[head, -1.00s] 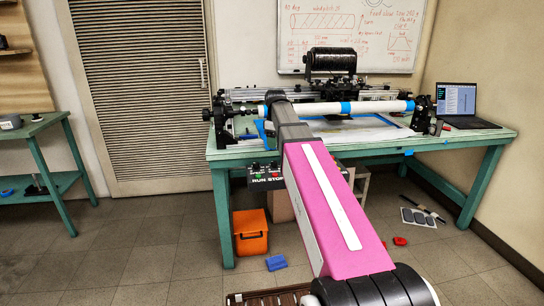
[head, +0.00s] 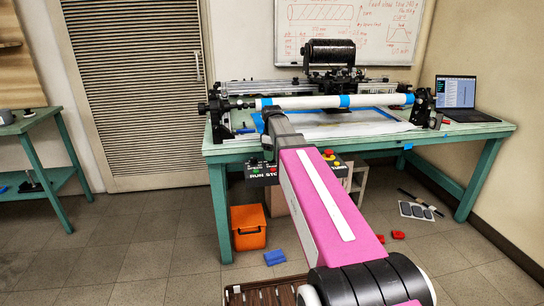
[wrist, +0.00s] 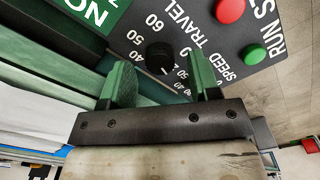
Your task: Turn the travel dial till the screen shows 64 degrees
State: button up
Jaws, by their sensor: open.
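The travel dial (wrist: 160,57) is a black round knob on the dark control panel (wrist: 200,35), with white numbers and the word TRAVEL around it. My gripper (wrist: 158,62) is open, its two green fingers apart on either side of the dial in the wrist view. I cannot tell whether they touch it. In the head view the panel (head: 262,181) hangs at the table's front edge, partly behind my arm. My gripper's fingers are hard to make out there. I cannot make out a screen reading in either view.
A red button (wrist: 229,10) and a green button (wrist: 255,53) sit on the panel near the dial. A green panel with white letters (wrist: 90,14) is at upper left. The white tube (head: 300,102) and winder stand on the green table (head: 465,137). An orange bin (head: 249,229) is below.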

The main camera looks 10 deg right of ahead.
jog(key=shift+f, duration=0.55)
jog(key=c, duration=0.9)
jog(key=m, duration=0.4)
jog(key=shift+m, duration=0.4)
jog(key=m, duration=0.4)
jog(key=shift+m, duration=0.4)
